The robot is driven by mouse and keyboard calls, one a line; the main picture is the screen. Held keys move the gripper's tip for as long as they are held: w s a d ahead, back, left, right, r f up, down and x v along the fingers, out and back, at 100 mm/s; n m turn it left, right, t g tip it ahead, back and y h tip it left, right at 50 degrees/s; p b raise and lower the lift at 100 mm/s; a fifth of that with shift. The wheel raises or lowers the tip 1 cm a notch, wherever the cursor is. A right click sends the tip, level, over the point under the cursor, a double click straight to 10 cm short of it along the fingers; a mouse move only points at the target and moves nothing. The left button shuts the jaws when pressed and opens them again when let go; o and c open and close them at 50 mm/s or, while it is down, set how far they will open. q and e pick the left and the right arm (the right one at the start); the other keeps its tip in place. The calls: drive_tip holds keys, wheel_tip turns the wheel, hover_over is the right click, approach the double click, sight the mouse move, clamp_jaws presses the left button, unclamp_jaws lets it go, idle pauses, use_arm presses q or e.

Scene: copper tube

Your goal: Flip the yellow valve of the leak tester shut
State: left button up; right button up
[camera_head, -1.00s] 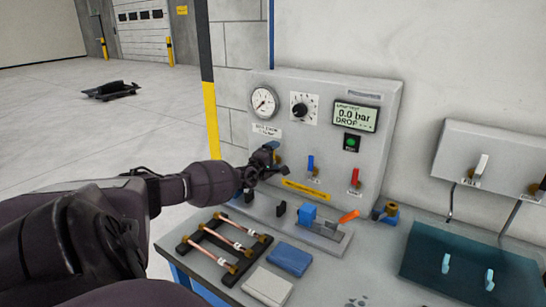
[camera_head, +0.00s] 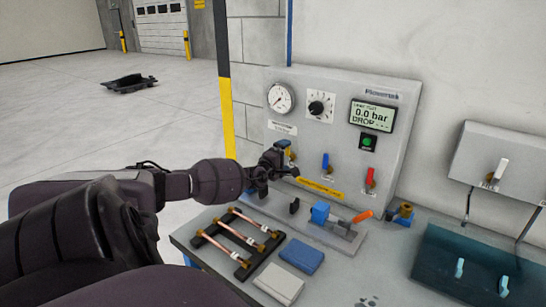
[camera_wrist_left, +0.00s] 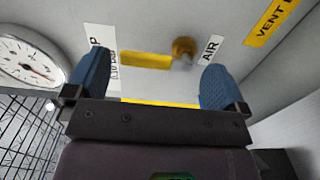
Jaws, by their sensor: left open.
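The leak tester is a grey panel (camera_head: 408,130) on the bench in the head view. Its yellow valve handle (camera_wrist_left: 146,61) shows in the left wrist view, with a brass stem (camera_wrist_left: 184,48) at its right end. The handle lies crosswise between a label on the left and the AIR label on the right. My left gripper (camera_wrist_left: 155,63) is open, with one blue finger on each side of the valve. I cannot tell whether a finger touches it. In the head view my left gripper (camera_head: 284,160) largely covers the valve. My right gripper is out of view.
A blue lever (camera_head: 325,162) and a red lever (camera_head: 370,177) sit to the right on the panel. Below are a rack of copper tubes (camera_head: 236,243), a blue block (camera_head: 301,256) and a blue clamp fixture (camera_head: 320,212).

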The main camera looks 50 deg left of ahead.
use_arm(q)
drive_tip(key=v, duration=0.8)
drive_tip(key=shift+p, duration=0.45)
drive_tip(key=shift+s, duration=0.15)
